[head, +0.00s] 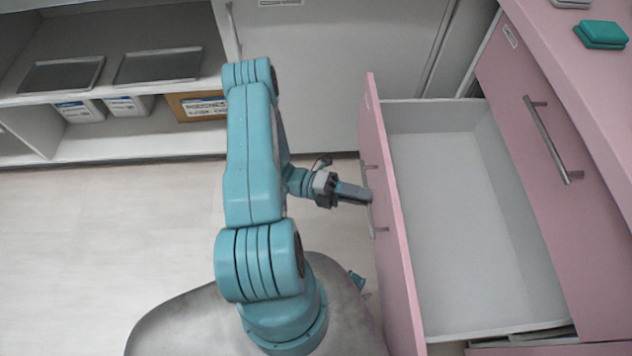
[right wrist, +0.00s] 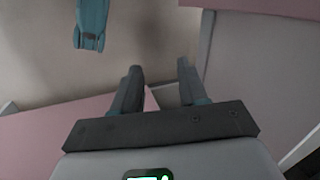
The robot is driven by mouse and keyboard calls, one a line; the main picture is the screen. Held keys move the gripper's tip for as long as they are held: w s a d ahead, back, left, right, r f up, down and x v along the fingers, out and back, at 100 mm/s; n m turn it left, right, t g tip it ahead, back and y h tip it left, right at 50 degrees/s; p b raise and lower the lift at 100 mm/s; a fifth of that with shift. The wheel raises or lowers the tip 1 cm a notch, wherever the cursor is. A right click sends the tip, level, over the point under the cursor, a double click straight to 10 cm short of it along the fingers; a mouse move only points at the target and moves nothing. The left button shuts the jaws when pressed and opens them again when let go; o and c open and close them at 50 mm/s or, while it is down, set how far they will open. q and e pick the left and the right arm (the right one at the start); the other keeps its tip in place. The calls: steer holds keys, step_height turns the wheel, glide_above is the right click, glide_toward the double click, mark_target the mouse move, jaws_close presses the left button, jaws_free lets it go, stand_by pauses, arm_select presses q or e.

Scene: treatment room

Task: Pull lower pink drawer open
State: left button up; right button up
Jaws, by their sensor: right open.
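The lower pink drawer (head: 398,226) stands well out from the cabinet in the head view. Its white inside (head: 455,210) looks empty. My left gripper (head: 356,194) reaches from the left to the drawer's grey handle (head: 366,215), with its fingertips at the bar. From above its fingers overlap, so I cannot tell whether they are closed on the bar. My right gripper (right wrist: 158,84) is open in the right wrist view, with nothing between its fingers. Pink panels show beside and beyond it.
The upper pink drawer (head: 535,190) is shut, with its own bar handle (head: 550,145). A teal box (head: 601,35) lies on the pink countertop (head: 560,30). An open shelf unit (head: 140,148) with trays and boxes stands at the back left. The floor (head: 100,230) at left is clear.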

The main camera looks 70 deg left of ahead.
arm_select(q)
steer(key=v, duration=1.4)
steer(key=shift+s+a, duration=0.2)
steer(key=shift+s, duration=0.05)
steer(key=shift+f, duration=0.1)
